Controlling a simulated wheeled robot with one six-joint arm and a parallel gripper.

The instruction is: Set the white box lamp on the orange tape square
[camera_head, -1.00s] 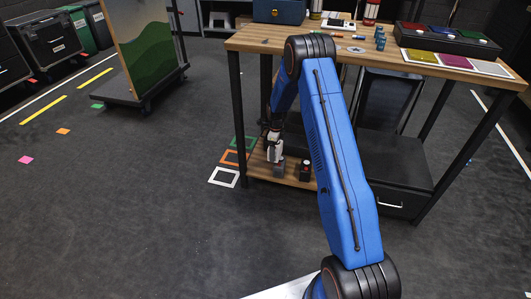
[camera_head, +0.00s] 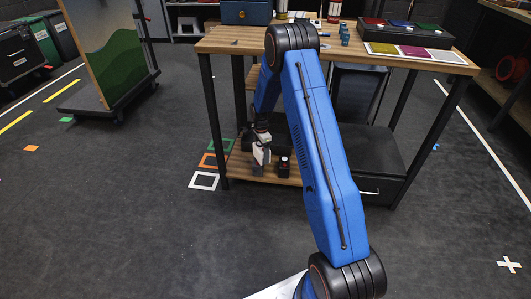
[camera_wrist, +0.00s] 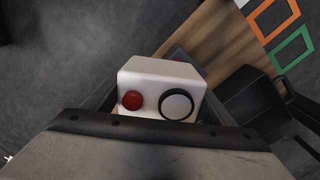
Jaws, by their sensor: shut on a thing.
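The white box lamp (camera_wrist: 165,82) is in my gripper in the wrist view. It has a red button and a round pale lens with a black ring. My gripper (camera_wrist: 160,100) is shut on it, with dark jaws at its sides. In the head view my gripper (camera_head: 262,150) is low, over the lower shelf of the wooden table. The orange tape square (camera_head: 208,160) lies on the floor left of that shelf, between a white and a green square. It also shows at the top right of the wrist view (camera_wrist: 274,18), apart from the lamp.
A dark box with a red top (camera_head: 284,167) stands on the lower shelf (camera_head: 278,180), right of my gripper. A table leg (camera_head: 213,120) rises close to the tape squares. The white square (camera_head: 204,181) lies in front of the orange one.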

